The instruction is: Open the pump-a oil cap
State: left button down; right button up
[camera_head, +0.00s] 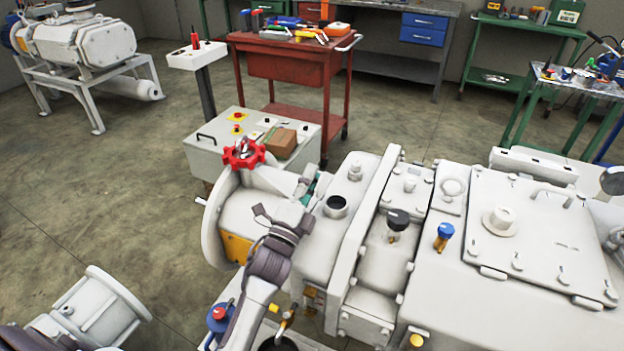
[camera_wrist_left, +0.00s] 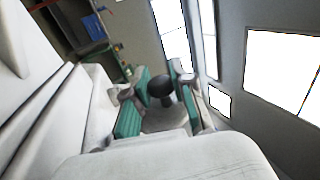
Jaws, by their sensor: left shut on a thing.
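The pale pump body (camera_head: 330,255) fills the middle and right of the head view. A round port (camera_head: 336,207) with a dark opening stands on its top. My left gripper (camera_head: 309,190) is just left of this port and partly hidden by its own wrist. In the left wrist view, the teal-padded fingers (camera_wrist_left: 159,110) are shut on a dark, round-topped cap (camera_wrist_left: 160,87). The cap's lower part is hard to make out, and the head view does not show it clearly. My right gripper is not in view.
A black-topped knob (camera_head: 398,219) and a blue-topped fitting (camera_head: 443,235) stand on the machine right of the port. A red handwheel (camera_head: 243,154) rises at its left end. A grey control box (camera_head: 222,158) and red tool cart (camera_head: 300,62) stand behind. The left floor is mostly clear.

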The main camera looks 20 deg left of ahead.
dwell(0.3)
pick_arm(q)
jog(key=c, duration=1)
grip_release()
jog(key=v, duration=1.2)
jog(key=shift+s, duration=0.1)
